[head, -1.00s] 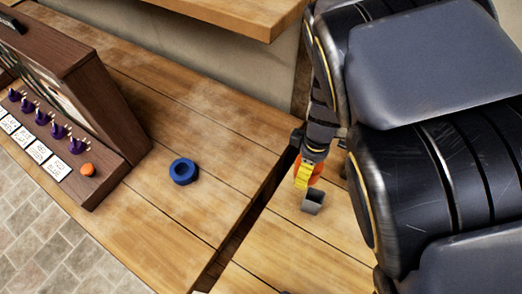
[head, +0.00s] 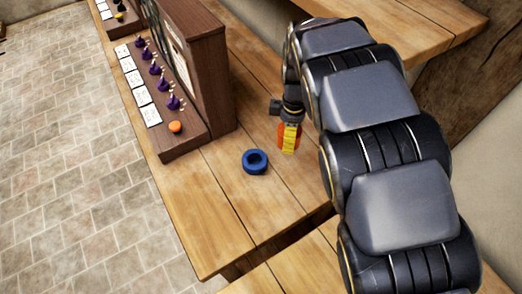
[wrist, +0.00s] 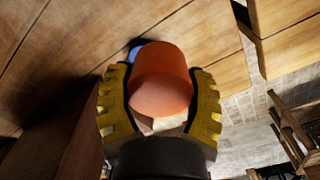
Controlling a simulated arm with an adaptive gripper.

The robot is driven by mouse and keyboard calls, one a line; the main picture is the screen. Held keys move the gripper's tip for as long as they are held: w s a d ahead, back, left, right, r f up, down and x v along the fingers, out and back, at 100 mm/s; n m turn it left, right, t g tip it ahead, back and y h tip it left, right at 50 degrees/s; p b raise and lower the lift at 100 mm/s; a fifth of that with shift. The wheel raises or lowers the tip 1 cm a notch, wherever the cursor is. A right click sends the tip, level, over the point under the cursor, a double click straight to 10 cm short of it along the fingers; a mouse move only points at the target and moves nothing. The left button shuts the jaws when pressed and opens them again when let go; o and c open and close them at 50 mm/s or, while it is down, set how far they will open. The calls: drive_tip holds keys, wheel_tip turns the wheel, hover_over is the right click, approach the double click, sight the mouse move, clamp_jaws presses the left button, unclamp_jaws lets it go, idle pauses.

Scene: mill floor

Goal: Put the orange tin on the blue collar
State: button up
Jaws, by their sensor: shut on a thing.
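The blue collar (head: 255,162) is a thick ring lying flat on the wooden table. My gripper (head: 287,142) is above the table, up and to the right of the collar in the head view. Its yellow fingers are shut on the orange tin (wrist: 162,80), one finger on each side in the wrist view. In the head view a finger partly covers the tin (head: 281,132). The tin is apart from the collar. In the wrist view the tin hides most of the collar, leaving a blue edge (wrist: 134,53) past its far left side.
A brown wooden console (head: 190,75) with purple switches, white cards and an orange button (head: 176,127) stands left of the collar. A dark gap (head: 270,247) splits the tabletop below the collar. A raised wooden ledge (head: 395,38) is behind my arm. Bare table surrounds the collar.

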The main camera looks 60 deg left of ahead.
sight(255, 159)
drive_tip(key=s+a+f+n, duration=0.3)
drive_tip(key=s+a+f, duration=0.2)
drive_tip(key=a, duration=0.2)
drive_tip(key=shift+n, duration=0.3)
wheel_tip(255, 159, down, 8)
drive_tip(key=shift+a, duration=0.15)
drive_tip(key=shift+w, duration=0.1)
drive_tip(key=o, duration=1.1)
wheel_tip(255, 159, up, 12)
drive_tip(key=shift+r, duration=0.1)
